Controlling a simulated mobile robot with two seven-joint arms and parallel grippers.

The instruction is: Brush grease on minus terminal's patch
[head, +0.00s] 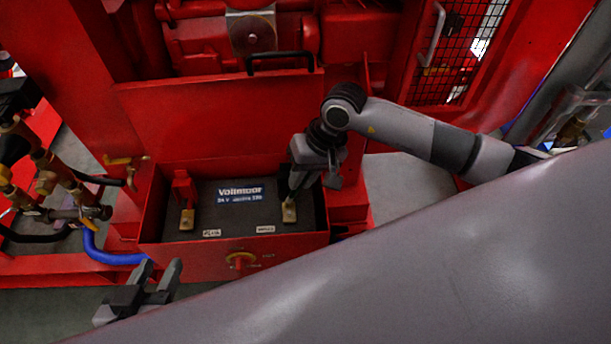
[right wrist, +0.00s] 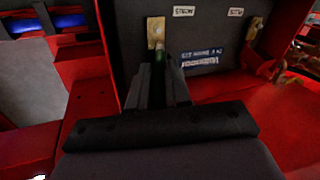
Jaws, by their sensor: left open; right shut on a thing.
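The dark battery (head: 235,215) sits in an open red box. Its minus terminal's brass patch (head: 290,214) is at the right and also shows in the right wrist view (right wrist: 156,32). My right gripper (head: 294,190) is just above this patch, pointing down. It is shut on a thin tool, presumably the brush; a greenish bit (right wrist: 159,68) shows between the fingers (right wrist: 158,85). Its tip is close to the patch; I cannot tell whether they touch. Grease is not clearly visible. My left gripper (head: 160,268) is open and empty, in front of the box at the left.
The plus terminal's brass patch (head: 187,220) with a red cap (head: 183,187) is at the battery's left. The raised red lid (head: 215,120) stands behind. Brass valves and a blue hose (head: 110,256) are at the left.

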